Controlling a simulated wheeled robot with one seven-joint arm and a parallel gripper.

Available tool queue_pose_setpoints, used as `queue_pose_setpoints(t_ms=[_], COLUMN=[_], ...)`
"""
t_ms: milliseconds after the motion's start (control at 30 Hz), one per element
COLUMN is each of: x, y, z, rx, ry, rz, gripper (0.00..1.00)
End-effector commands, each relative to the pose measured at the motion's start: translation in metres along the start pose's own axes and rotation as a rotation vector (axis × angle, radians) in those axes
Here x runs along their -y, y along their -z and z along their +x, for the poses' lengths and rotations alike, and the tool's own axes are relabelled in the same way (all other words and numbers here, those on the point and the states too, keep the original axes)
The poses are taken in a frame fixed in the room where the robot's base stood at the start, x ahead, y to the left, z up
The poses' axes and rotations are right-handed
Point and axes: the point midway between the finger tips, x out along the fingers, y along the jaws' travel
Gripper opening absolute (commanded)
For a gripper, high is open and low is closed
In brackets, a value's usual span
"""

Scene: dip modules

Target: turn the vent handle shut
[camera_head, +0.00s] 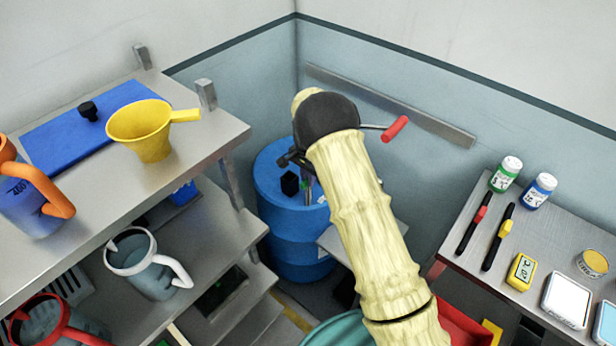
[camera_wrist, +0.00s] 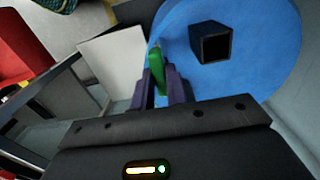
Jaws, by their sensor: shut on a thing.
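A blue drum (camera_head: 283,232) stands in the corner; its round blue top (camera_wrist: 262,62) fills the upper right of the wrist view. My gripper (camera_wrist: 160,85) is over the edge of the drum top, its two dark fingers closed on a narrow green handle (camera_wrist: 156,66), which looks like the vent handle. The handle's far end shows between the fingertips; its base and how far it is turned are hard to tell.
A square black post (camera_wrist: 211,43) rises from the drum top close beside my fingers.

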Motion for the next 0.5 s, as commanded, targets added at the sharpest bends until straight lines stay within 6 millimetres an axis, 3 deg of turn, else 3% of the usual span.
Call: queue_pose_setpoints(t_ms=[33, 67, 133, 500], x=[0.0023, 0.0023, 0.002, 0.0009], y=[0.0007, 0.0006, 0.0005, 0.0003], z=[-0.0025, -0.0025, -0.0021, -0.0033], rx=[-0.003, -0.003, -0.002, -0.001], ry=[0.007, 0.007, 0.006, 0.003], rz=[0.002, 0.002, 0.001, 0.0], gripper=[0.0, 0.2, 0.34, 0.36])
